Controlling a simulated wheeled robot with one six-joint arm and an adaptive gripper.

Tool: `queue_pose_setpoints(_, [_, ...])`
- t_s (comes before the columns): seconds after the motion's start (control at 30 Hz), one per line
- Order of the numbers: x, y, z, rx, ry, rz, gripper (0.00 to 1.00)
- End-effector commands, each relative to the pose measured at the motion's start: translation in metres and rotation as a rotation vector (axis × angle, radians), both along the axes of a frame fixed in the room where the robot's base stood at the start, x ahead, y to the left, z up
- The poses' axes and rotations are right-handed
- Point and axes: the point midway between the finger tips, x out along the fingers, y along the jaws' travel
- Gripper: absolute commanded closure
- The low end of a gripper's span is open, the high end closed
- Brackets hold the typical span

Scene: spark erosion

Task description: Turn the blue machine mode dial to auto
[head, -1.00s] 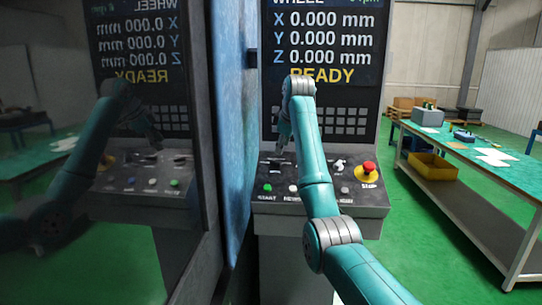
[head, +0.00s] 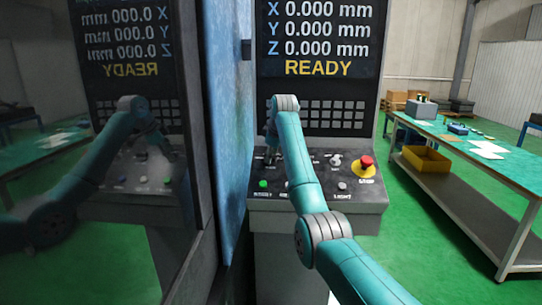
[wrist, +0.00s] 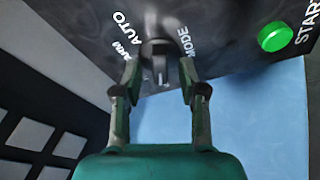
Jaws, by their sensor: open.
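The mode dial (wrist: 158,48) is a dark knob with a narrow grip bar on the black control panel, seen in the wrist view between the printed words AUTO and MODE. My gripper (wrist: 159,68) is open, with one finger on each side of the dial. I cannot tell whether either finger touches it. In the head view my gripper (head: 269,150) is over the left part of the panel (head: 370,198), and my arm and gripper mostly hide the dial there.
A green START button (wrist: 275,37) is to the right in the wrist view. The head view shows a red emergency stop (head: 366,166) at the panel's right. The blue machine wall (head: 228,120) stands close on the left. A workbench (head: 480,160) is at right.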

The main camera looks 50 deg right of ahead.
Motion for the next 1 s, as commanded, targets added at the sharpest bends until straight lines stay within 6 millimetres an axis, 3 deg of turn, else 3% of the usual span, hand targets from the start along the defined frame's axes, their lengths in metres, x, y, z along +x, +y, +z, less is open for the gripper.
queue_pose_setpoints(0.37, [0.0031,-0.0015,-0.0052,-0.001,-0.001,0.0,0.58])
queue_pose_setpoints(0.57, [0.003,-0.0015,-0.0051,-0.001,-0.001,0.0,1.0])
queue_pose_setpoints(1.0, [0.003,-0.0011,-0.0054,0.013,-0.017,-0.044,1.0])
